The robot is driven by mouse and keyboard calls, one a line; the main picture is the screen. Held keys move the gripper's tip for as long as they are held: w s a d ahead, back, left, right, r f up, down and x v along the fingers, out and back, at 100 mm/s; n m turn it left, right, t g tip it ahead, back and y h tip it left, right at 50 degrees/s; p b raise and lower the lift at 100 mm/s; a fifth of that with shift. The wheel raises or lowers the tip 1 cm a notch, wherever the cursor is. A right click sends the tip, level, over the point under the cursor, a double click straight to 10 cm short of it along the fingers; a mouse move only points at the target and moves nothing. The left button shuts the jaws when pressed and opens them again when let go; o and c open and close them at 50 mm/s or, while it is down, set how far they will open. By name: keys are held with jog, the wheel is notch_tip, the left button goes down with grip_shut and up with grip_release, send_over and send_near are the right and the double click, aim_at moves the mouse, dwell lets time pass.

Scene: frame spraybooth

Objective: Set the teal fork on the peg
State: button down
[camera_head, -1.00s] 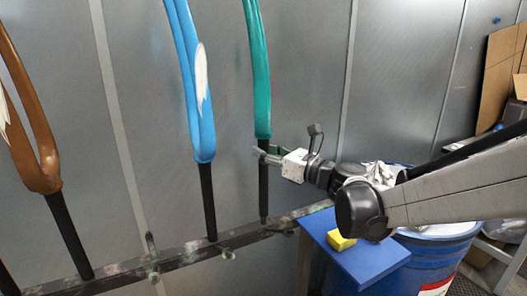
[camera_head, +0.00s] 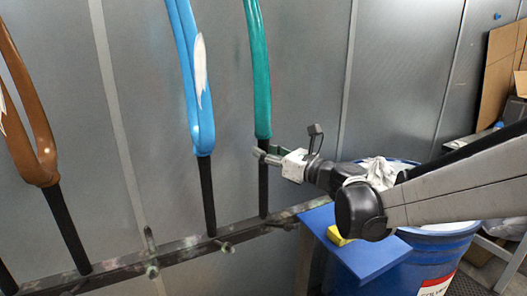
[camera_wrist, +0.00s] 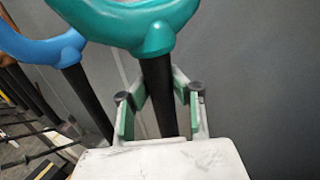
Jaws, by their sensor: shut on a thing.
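The teal fork (camera_head: 260,75) hangs nearly upright in my gripper (camera_head: 265,153), its black tube (camera_head: 263,190) pointing down. My gripper is shut on that tube just below the teal crown; the wrist view also shows the tube (camera_wrist: 158,95) between the two green-padded fingers (camera_wrist: 160,112). The tube's lower end meets the dark rail (camera_head: 185,252) in the picture, near the rail's right part. No peg shows under the tube; I cannot tell whether the end is over a peg or seated. A short bare peg (camera_head: 150,240) stands on the rail left of the blue fork.
A blue fork (camera_head: 203,120) and a brown fork (camera_head: 35,150) stand along the rail to the left. A blue table (camera_head: 355,255) with a yellow block (camera_head: 338,237) and a blue drum (camera_head: 440,245) stand at the right. A grey wall is behind.

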jog(key=shift+f+b, duration=0.45)
jog(key=shift+f, duration=0.2)
jog(key=c, duration=1.6)
grip_release()
jog(key=v, duration=1.2)
jog(key=s+f+n+g+h, duration=0.1)
jog(key=s+n, duration=0.1)
jog(key=s+a+f+n+h, duration=0.1)
jog(key=s+n, duration=0.1)
jog(key=s+a+f+n+g+h, duration=0.1)
jog(key=s+f+n, duration=0.1)
jog(key=shift+s+n+g, duration=0.1)
jog(key=shift+n+g, duration=0.2)
jog(key=shift+n, duration=0.1)
jog(key=s+d+f+n+h, duration=0.3)
jog(key=s+d+n, duration=0.1)
jog(key=s+n, duration=0.2)
jog(key=s+d+f+n+g+h, duration=0.1)
jog(key=s+d+f+n+h, duration=0.2)
jog(key=s+d+n+h, duration=0.1)
jog(key=s+d+f+n+g+h, duration=0.1)
jog(key=s+d+f+n+h, duration=0.2)
jog(key=s+n, duration=0.4)
jog(key=shift+s+d+n+h, duration=0.3)
jog(key=shift+d+n+h, duration=0.4)
jog(key=shift+n, duration=0.4)
